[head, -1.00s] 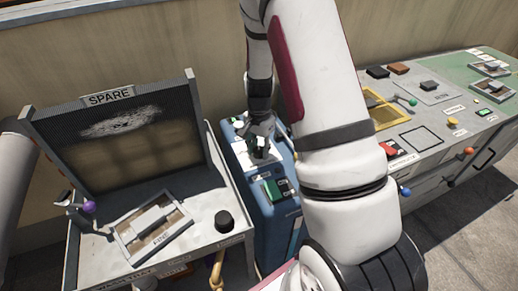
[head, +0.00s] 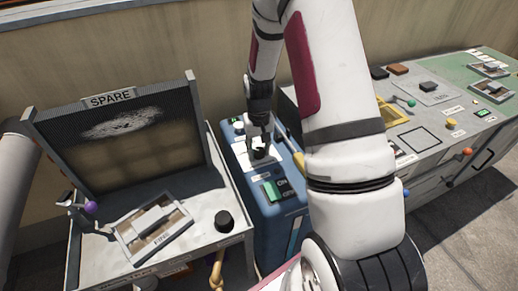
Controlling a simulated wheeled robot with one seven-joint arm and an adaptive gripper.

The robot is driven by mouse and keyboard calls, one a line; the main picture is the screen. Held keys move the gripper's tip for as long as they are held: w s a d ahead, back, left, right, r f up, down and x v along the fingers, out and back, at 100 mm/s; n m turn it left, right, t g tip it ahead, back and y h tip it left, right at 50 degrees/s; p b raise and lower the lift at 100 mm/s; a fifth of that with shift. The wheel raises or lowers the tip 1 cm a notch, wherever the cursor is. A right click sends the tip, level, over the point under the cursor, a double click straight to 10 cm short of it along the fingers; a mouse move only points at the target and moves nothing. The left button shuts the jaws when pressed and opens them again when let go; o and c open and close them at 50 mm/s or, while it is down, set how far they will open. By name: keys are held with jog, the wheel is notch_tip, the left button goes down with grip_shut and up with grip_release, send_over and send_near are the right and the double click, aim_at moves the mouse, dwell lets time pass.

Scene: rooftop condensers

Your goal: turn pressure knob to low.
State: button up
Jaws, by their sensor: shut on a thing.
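A blue cabinet (head: 284,228) stands between the SPARE unit and the grey bench. On its top is a white panel, where a small dark knob (head: 259,154) sits, mostly hidden by the fingers; I take it for the pressure knob. My gripper (head: 259,148) points down over this panel, its fingers shut on the knob. The knob's pointer and scale marks are too small and too covered to read.
A green rocker switch (head: 271,191) marked ON lies close in front of the gripper. The SPARE unit (head: 110,98) on the left carries a black knob (head: 224,220) and a purple-tipped lever (head: 90,207). My arm hides part of the grey bench (head: 428,165).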

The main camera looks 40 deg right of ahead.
aim_at(259, 151)
jog(key=shift+n+p, duration=0.45)
jog(key=shift+n, duration=1.75)
jog(key=o, duration=1.2)
jog(key=shift+c, duration=0.2)
jog(key=shift+r, duration=0.15)
notch_tip(259, 151, up, 12)
